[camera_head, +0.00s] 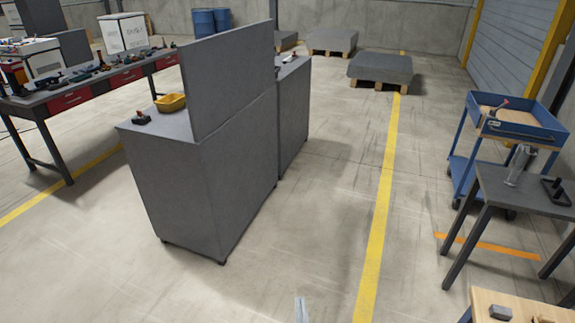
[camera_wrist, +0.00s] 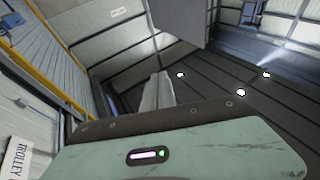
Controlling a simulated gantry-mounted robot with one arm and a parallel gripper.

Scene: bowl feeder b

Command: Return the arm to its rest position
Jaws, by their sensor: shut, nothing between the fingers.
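My gripper (camera_wrist: 157,90) shows in the wrist view as grey fingers close together beyond a dark plate and a pale green housing with a small lit slot. Nothing shows between the fingers. The wrist camera looks up past them at the ceiling and walls. In the head view a narrow grey piece, likely the tip of my gripper (camera_head: 301,309), shows at the bottom edge over bare floor. It is apart from the furniture. The rest of my arm is out of the head view.
In the head view a grey cabinet (camera_head: 175,200) with an upright panel and a yellow bin (camera_head: 171,103) stands left of centre. A workbench (camera_head: 75,98) is far left. A blue trolley (camera_head: 520,122) and a dark table (camera_head: 530,190) are at right. The middle floor is clear.

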